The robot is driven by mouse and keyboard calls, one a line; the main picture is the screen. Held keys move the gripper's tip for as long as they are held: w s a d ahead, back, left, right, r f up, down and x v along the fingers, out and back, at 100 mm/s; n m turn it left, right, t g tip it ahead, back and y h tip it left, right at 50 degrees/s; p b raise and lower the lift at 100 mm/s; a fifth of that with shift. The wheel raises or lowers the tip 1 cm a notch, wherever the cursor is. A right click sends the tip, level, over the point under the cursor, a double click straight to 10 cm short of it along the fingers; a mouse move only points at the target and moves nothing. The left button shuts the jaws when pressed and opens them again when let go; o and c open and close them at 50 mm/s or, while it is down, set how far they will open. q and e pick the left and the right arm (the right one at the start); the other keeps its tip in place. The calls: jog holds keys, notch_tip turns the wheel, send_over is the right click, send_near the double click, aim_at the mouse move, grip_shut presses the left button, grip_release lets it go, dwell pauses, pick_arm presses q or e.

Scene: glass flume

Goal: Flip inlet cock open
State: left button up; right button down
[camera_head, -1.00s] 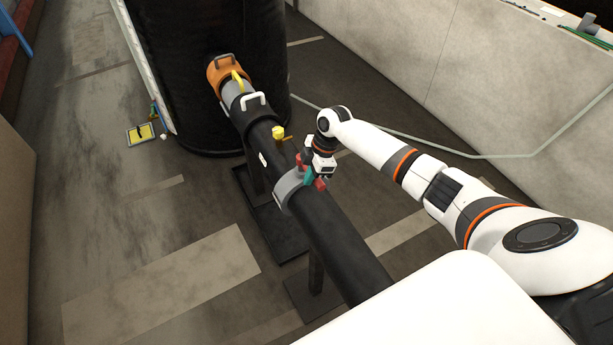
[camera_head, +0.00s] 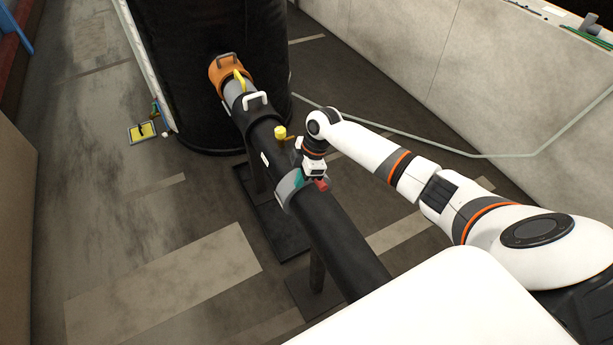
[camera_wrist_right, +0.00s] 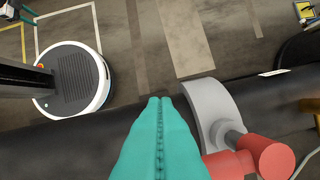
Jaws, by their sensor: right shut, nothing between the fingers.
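A grey collar (camera_head: 286,188) wraps the black pipe (camera_head: 345,240). It carries a red handle (camera_head: 321,184) on its right side. The wrist view shows this collar (camera_wrist_right: 212,105) with a grey stub and a red round-ended handle (camera_wrist_right: 268,155). Just up the pipe stands a small brass fitting with a yellow cap (camera_head: 280,132); which of these is the inlet cock I cannot tell. My right gripper (camera_head: 298,178) is at the collar, its teal fingers (camera_wrist_right: 160,99) pressed together and empty, over the pipe and left of the collar in the wrist view.
The pipe runs to a large black tank (camera_head: 205,70), past an orange collar (camera_head: 227,68), a yellow lever (camera_head: 239,80) and a white handle (camera_head: 254,98). A yellow tray (camera_head: 142,132) lies on the floor. The floor left of the pipe is mostly open.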

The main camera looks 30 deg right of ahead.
jog(key=b+v, duration=0.1)
jog(key=v, duration=0.7)
jog(key=shift+w, duration=0.25)
jog(key=shift+d, duration=0.15)
jog(key=shift+s+f, duration=0.1)
